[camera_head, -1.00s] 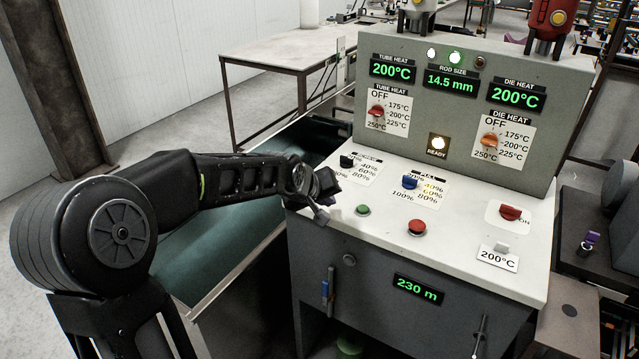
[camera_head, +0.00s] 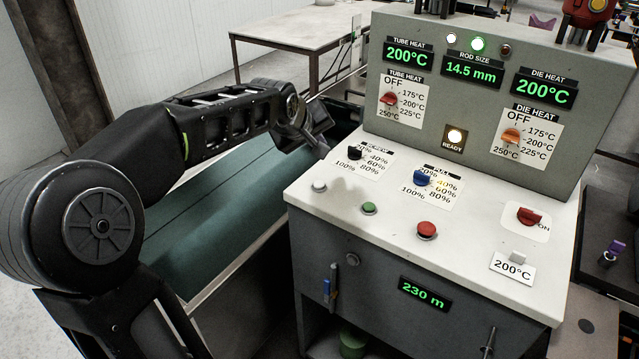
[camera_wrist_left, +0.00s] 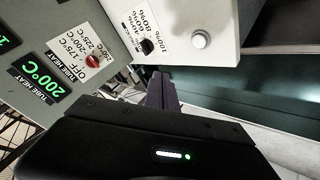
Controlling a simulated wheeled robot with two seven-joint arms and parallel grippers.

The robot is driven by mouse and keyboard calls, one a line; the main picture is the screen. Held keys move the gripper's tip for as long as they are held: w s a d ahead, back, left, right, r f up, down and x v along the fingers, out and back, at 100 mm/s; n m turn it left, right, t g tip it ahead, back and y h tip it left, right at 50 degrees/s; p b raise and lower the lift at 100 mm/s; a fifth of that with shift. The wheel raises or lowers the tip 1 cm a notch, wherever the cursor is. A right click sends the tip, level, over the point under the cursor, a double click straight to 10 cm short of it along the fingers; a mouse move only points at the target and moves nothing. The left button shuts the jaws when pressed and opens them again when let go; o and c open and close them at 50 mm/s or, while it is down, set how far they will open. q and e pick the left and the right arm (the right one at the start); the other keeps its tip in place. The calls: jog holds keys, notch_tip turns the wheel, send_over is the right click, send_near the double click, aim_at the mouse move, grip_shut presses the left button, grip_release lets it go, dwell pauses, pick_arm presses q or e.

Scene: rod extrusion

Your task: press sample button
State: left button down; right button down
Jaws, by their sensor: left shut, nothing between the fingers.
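A white round button (camera_head: 319,186) sits at the left end of the white control panel (camera_head: 330,207), and it also shows in the left wrist view (camera_wrist_left: 198,40). A green button (camera_head: 369,208) and a red button (camera_head: 427,230) stand to its right. No readable label shows which one is the sample button. My left gripper (camera_head: 322,150) is shut and empty, apart from the white button, just beyond the panel's left edge. Its closed fingers show in the left wrist view (camera_wrist_left: 163,92). My right gripper is not in view.
A black screw knob (camera_head: 354,153), a blue pull knob (camera_head: 421,177) and a red switch (camera_head: 529,215) stand on the panel. The upright display face (camera_head: 480,125) rises behind them, with a lit READY light (camera_head: 454,138). A green trough (camera_head: 225,225) lies left of the panel.

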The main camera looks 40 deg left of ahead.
pick_arm(q)
jog(key=b, duration=0.5)
send_over(318, 186)
notch_tip(318, 186, down, 7)
jog(key=shift+f, duration=0.15)
jog(key=shift+f+b, duration=0.5)
jog(key=shift+f, duration=0.1)
jog(key=shift+f, duration=0.1)
dwell(1.2)
jog(key=shift+f+b, duration=0.3)
jog(key=shift+b, duration=0.2)
jog(key=shift+s+f+b, duration=0.1)
jog(key=shift+f+b, duration=0.45)
jog(key=shift+b, duration=0.05)
dwell(0.5)
jog(key=shift+r, duration=0.15)
jog(key=shift+r+p, duration=0.6)
jog(key=shift+r, duration=0.2)
jog(key=shift+r, duration=0.1)
